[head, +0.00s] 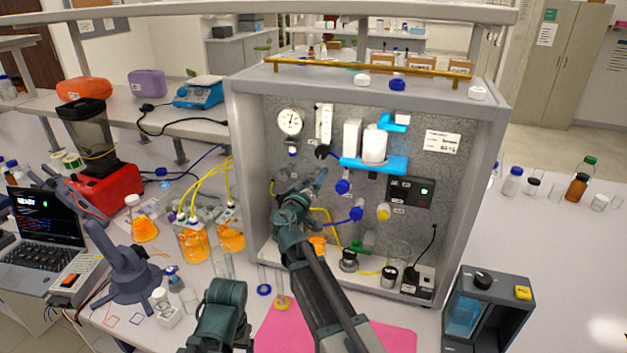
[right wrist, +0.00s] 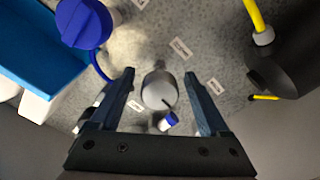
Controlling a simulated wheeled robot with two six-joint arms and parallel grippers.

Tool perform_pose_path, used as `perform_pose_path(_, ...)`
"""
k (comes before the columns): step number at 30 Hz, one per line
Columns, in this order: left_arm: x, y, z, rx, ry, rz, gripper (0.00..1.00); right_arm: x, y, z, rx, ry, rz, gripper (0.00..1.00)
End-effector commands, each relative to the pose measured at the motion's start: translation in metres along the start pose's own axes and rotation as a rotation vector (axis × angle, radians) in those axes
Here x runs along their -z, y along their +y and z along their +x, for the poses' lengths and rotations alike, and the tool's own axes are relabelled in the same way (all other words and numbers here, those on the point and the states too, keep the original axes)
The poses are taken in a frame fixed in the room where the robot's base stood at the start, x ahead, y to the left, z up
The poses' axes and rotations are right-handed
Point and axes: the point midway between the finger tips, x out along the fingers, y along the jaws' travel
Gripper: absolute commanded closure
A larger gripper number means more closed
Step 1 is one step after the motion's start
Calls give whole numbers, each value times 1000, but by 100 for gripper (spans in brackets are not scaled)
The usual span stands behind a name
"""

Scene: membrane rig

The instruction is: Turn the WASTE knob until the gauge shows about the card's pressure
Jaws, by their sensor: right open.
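The white round gauge (head: 291,122) is at the upper left of the rig's speckled panel; its reading is too small to tell. The white card (head: 442,143) is at the upper right, its writing illegible here. The panel bears a blue knob (head: 343,187), a second blue knob (head: 357,213) and a yellow knob (head: 383,211). Their labels are unreadable, so I cannot tell which is WASTE. My right gripper (head: 318,182) is at the panel. In the right wrist view its open fingers (right wrist: 163,90) stand either side of a pale rounded part (right wrist: 158,89), with no clear contact.
A blue shelf (head: 373,164) with white cylinders juts from the panel right of my gripper. Yellow tubing and small bottles crowd the rig's floor. A pink mat (head: 385,340) lies in front. Flasks with orange liquid (head: 192,243) stand left of the rig.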

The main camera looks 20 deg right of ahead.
Motion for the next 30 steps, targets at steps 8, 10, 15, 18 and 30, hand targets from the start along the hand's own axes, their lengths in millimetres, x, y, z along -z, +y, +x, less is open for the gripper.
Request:
perform_pose_path(8, 0, 0, 0, 0, 0, 0, 20, 0, 0, 0, 0, 0, 0, 28)
perform_pose_path(10, 0, 0, 0, 0, 0, 0, 20, 0, 0, 0, 0, 0, 0, 40)
perform_pose_path(15, 0, 0, 0, 0, 0, 0, 20, 0, 0, 0, 0, 0, 0, 71)
perform_pose_path(18, 0, 0, 0, 0, 0, 0, 20, 0, 0, 0, 0, 0, 0, 89)
perform_pose_path(30, 0, 0, 0, 0, 0, 0, 20, 0, 0, 0, 0, 0, -185, 100)
